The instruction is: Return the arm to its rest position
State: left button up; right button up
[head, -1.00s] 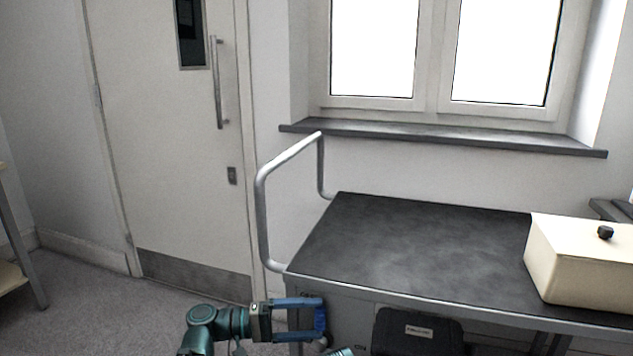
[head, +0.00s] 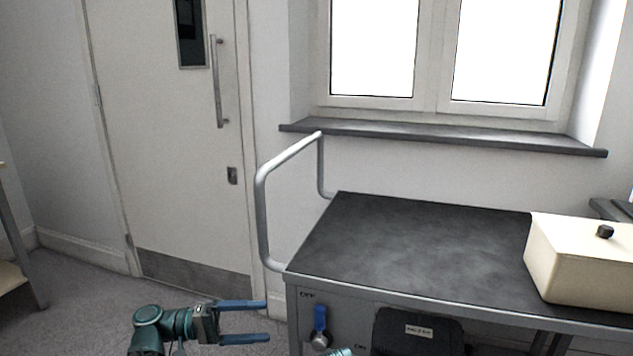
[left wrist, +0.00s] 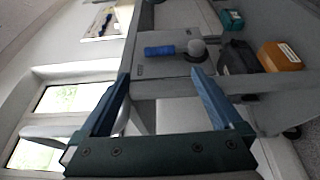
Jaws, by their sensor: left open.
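My left gripper (head: 267,321) is at the bottom of the head view, left of the cart. Its two blue fingers are apart, point right and hold nothing. A blue lever (head: 320,317) on a round grey pivot (head: 320,340) stands upright on the cart's front panel, with an OFF label at its upper left and an ON label at its lower right. There is a clear gap between fingertips and lever. In the left wrist view, the open fingers (left wrist: 160,72) frame the panel, with the blue lever (left wrist: 158,51) beyond them. My right gripper cannot be made out.
The cart's dark top (head: 420,240) carries a cream box with a black knob (head: 580,265) at its right. A metal handrail (head: 262,215) rises at the cart's left end. A black case (head: 415,333) sits below the top. Floor left of the cart is clear.

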aim_at(323, 320)
pick_arm(q)
jog(key=d, duration=1.1)
jog(key=shift+w+d+r, duration=0.1)
jog(key=shift+w+d, duration=0.3)
jog(key=y+p, duration=0.1)
jog(key=p, duration=0.2)
jog(key=d+m+y+p, duration=0.1)
jog(key=p, duration=0.1)
jog(key=s+d+r+y+p, duration=0.1)
jog(key=y+p, duration=0.1)
jog(key=p, duration=0.1)
jog(key=shift+d+p, duration=0.2)
jog(key=shift+p, duration=0.15)
jog(key=shift+d+f+m+y+p, duration=0.25)
jog(key=shift+m+y+p, duration=0.2)
jog(key=shift+p, duration=0.25)
jog(key=shift+s+d+f+y+p, duration=0.1)
jog(key=shift+d+f+y+p, duration=0.25)
jog(key=shift+y, duration=0.3)
